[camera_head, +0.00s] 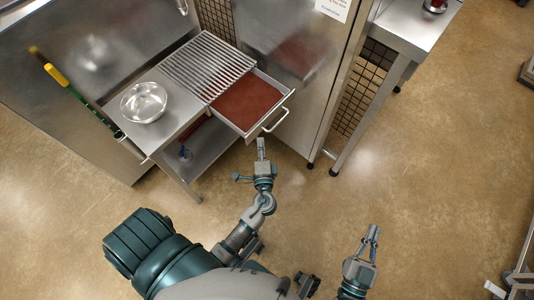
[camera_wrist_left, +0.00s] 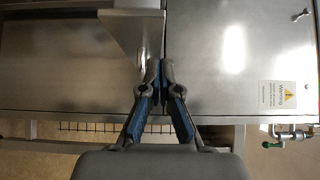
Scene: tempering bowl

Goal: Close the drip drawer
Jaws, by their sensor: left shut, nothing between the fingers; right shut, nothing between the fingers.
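The drip drawer (camera_head: 284,101) is pulled out from under a slatted grate in the head view. Its inside is red-brown, and a bar handle (camera_head: 276,121) is on its front. My left gripper (camera_head: 261,146) is shut and empty, just in front of the drawer near the handle. Whether it touches the drawer cannot be told. In the left wrist view my left gripper (camera_wrist_left: 160,74) has its fingertips together beside a metal piece (camera_wrist_left: 133,30) that looks like the drawer. My right gripper (camera_head: 373,234) is shut and empty above open floor at the lower right.
The slatted grate (camera_head: 205,66) and a metal bowl (camera_head: 143,102) are on the steel counter. A lower shelf (camera_head: 205,150) is under it. A steel cabinet (camera_head: 300,60) stands right of the drawer, then a steel table (camera_head: 415,25).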

